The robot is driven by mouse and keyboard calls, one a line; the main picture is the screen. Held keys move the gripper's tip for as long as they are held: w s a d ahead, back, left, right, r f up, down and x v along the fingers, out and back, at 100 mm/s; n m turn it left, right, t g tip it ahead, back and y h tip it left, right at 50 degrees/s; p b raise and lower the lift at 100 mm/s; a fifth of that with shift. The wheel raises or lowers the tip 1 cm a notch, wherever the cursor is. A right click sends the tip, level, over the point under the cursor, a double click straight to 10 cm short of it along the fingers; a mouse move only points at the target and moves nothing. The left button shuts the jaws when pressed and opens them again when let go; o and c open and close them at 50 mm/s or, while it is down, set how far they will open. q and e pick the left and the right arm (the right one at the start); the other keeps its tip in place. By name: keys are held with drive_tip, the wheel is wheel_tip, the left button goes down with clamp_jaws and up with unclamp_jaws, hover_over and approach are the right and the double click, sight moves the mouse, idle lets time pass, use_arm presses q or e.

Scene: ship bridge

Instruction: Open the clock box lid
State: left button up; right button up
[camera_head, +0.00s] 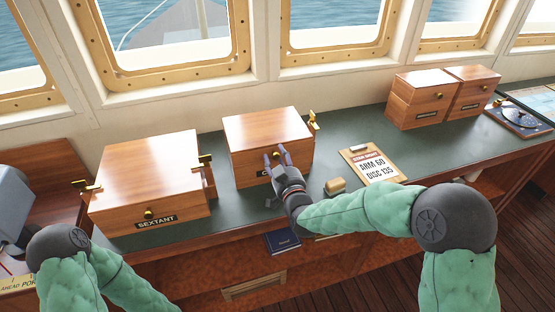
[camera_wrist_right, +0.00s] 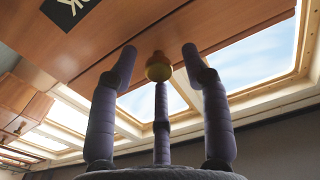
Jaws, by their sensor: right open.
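The clock box (camera_head: 265,132) is a wooden box with a closed lid, standing on the green counter in the middle of the head view. A dark label on its front is mostly hidden by my right gripper. My right gripper (camera_head: 278,158) is open at the front of this box. In the right wrist view its fingers (camera_wrist_right: 160,72) spread around a small brass knob (camera_wrist_right: 158,68) on the wooden front; I cannot tell whether they touch it. My left arm shows at the lower left of the head view, but its gripper is not in view.
A larger box labelled SEXTANT (camera_head: 150,180) stands to the left. A clipboard (camera_head: 372,164) and a small tan block (camera_head: 335,186) lie to the right. Two wooden boxes (camera_head: 425,95) stand at the back right. A blue book (camera_head: 282,242) is below the counter edge.

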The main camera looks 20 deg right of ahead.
clamp_jaws()
